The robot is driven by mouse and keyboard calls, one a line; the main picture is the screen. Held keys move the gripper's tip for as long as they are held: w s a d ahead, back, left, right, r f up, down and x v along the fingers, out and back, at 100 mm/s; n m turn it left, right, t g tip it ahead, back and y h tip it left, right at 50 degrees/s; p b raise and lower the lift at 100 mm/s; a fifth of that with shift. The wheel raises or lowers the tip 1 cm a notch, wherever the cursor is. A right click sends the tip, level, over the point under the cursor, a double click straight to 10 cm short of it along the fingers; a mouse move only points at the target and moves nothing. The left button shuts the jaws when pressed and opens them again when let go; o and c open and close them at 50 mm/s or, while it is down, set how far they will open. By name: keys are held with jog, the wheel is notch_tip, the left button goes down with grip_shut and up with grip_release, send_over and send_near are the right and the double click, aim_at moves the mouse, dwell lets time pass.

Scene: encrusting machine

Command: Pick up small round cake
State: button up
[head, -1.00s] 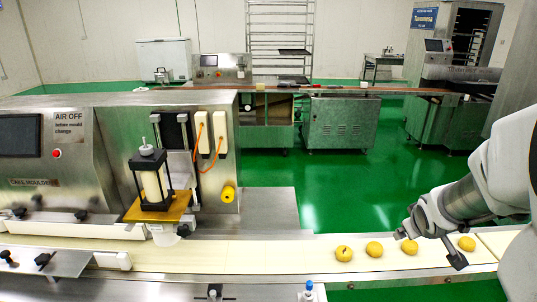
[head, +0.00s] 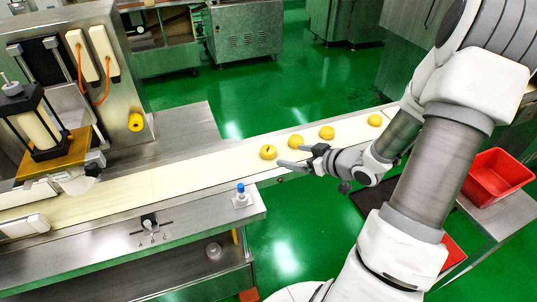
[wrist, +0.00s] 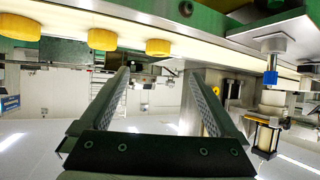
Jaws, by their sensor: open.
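Several small round yellow cakes sit in a row on the pale conveyor belt (head: 215,160). In the head view the nearest cake (head: 268,152) has a dark mark on top; a second cake (head: 296,141), a third cake (head: 327,132) and a farther cake (head: 375,120) follow to the right. My gripper (head: 291,155) is open and empty at the belt's near edge, fingers pointing left, close to the nearest cakes. The wrist view appears upside down. There my gripper's fingers (wrist: 158,75) are spread with nothing between them, and cakes (wrist: 102,39) show along the belt beyond the left finger.
The moulding machine (head: 45,120) stands at the left over the belt. A blue-capped fitting (head: 241,195) rises from the metal table before the belt. A red crate (head: 495,178) sits on a stand at the right. Green floor (head: 300,215) lies open before the belt.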

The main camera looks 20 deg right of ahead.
aim_at(270, 150)
jog(key=b+x, duration=0.2)
jog(key=x, duration=0.9)
jog(key=shift+w+b, duration=0.2)
jog(key=shift+b, duration=0.2)
jog(key=c, duration=1.4)
jog(key=shift+c, duration=0.2)
